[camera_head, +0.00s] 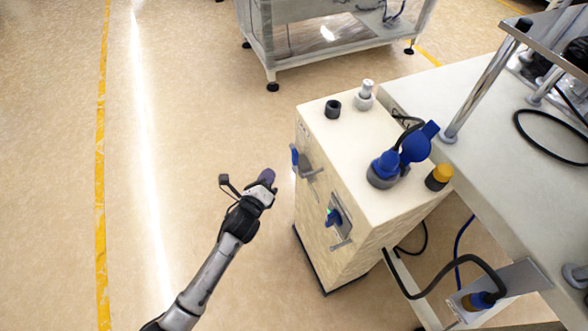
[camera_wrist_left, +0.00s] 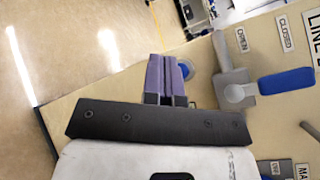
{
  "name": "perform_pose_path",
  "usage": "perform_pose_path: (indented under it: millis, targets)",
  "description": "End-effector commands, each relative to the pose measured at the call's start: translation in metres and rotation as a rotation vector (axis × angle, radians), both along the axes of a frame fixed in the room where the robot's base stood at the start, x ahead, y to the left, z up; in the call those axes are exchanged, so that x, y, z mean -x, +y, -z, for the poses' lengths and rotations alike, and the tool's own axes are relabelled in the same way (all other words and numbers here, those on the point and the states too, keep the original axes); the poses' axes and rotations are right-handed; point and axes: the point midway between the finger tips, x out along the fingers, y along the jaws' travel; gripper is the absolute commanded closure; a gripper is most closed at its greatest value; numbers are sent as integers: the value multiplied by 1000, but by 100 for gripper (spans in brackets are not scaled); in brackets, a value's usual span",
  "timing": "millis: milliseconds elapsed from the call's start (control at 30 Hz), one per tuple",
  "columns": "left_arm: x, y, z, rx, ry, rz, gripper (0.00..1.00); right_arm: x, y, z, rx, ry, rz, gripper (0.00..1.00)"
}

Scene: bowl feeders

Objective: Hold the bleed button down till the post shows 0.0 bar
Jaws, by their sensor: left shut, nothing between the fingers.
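My left gripper (camera_head: 266,178) is shut and empty, left of the front face of a cream cabinet (camera_head: 311,205) in the head view. In the left wrist view its purple fingers (camera_wrist_left: 167,76) point at the cabinet front. A round blue part (camera_wrist_left: 187,67), possibly the bleed button, shows partly behind the fingertips; I cannot tell whether they touch it. Beside it is a grey valve (camera_wrist_left: 233,75) with a blue handle (camera_wrist_left: 286,81), with OPEN (camera_wrist_left: 242,39) and CLOSED (camera_wrist_left: 284,32) labels above. No pressure reading is legible. My right gripper is out of view.
The cabinet top carries a black cap (camera_head: 333,108), a grey-white fitting (camera_head: 365,97), a blue connector (camera_head: 385,170) and a yellow-topped part (camera_head: 439,177). A table (camera_head: 480,125) stands to its right, with black cables below. The floor left of the cabinet is clear.

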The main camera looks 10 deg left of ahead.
Motion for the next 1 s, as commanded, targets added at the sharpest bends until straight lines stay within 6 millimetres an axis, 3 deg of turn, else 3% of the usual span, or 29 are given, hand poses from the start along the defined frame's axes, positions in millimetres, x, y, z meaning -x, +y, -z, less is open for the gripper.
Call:
perform_pose_path:
  millis: [100,400,1000]
  targets:
    - [-9,-12,2,1,-1,1,100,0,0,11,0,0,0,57]
    - [-22,-29,0,1,0,0,100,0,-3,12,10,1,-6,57]
    - [-25,-33,0,0,0,0,100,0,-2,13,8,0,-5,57]
